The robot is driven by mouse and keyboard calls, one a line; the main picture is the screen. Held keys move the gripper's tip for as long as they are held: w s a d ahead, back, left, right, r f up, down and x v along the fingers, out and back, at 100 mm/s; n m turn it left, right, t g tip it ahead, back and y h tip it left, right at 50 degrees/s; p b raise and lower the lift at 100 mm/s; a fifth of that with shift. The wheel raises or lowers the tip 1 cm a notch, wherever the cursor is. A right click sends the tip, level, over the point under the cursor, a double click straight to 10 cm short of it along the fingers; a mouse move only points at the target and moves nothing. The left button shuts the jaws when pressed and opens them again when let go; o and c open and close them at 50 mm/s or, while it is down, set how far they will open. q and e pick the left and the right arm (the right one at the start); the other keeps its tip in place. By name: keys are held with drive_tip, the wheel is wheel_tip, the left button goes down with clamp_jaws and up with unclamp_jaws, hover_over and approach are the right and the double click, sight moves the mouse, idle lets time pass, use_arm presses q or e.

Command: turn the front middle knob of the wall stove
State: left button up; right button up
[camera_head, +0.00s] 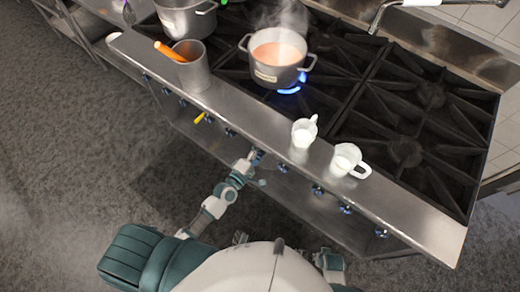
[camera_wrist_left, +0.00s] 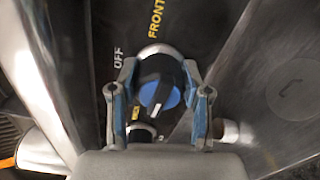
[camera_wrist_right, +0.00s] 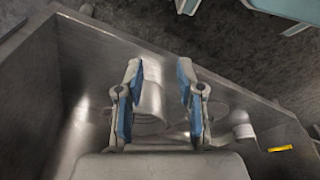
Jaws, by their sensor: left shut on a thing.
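The stove (camera_head: 270,125) stands diagonally across the head view, with a row of knobs along its front panel. In the left wrist view a black and blue knob (camera_wrist_left: 160,92) sits on the panel between the fingers of my left gripper (camera_wrist_left: 158,85). "OFF" and "FRONT" labels show above the knob. My left gripper (camera_head: 256,156) is at the front panel, shut on this knob. In the head view the gripper largely hides the knob. My right gripper (camera_wrist_right: 158,95) is open and empty in the right wrist view, apart from the stove knobs.
A steaming pot (camera_head: 276,58) stands over a blue flame. Two white cups (camera_head: 304,132) (camera_head: 347,158) and a metal container (camera_head: 192,68) with an orange item stand on the front ledge. Another pot (camera_head: 186,18) stands at the back left. The floor at left is clear.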

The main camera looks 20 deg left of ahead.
use_arm(q)
drive_tip(key=m+p, duration=0.1)
drive_tip(key=m, duration=0.2)
drive_tip(key=m+p, duration=0.2)
drive_tip(key=m, duration=0.2)
drive_tip(key=shift+d+f, duration=0.1)
drive_tip(key=shift+f, duration=0.1)
drive_tip(key=m+p, duration=0.1)
drive_tip(key=m, duration=0.1)
drive_tip(key=m+p, duration=0.1)
drive_tip(key=m, duration=0.2)
drive_tip(key=m+p, duration=0.1)
drive_tip(key=m, duration=0.1)
drive_tip(key=shift+s+f, duration=0.15)
drive_tip(key=shift+f, duration=0.2)
drive_tip(key=shift+f+m+p, duration=0.2)
drive_tip(key=shift+m+p, duration=0.45)
drive_tip(key=shift+m, duration=1.15)
use_arm(e)
drive_tip(key=s+d+f+g, duration=0.1)
drive_tip(key=s+d+f, duration=0.1)
drive_tip(key=s+f, duration=0.9)
drive_tip(key=shift+s+d, duration=0.4)
drive_tip(key=shift+s, duration=1.8)
drive_tip(key=shift+f, duration=0.1)
use_arm(q)
drive_tip(key=o, duration=1.2)
drive_tip(key=shift+a, duration=0.2)
drive_tip(key=shift+c, duration=0.2)
drive_tip(key=shift+r, duration=0.15)
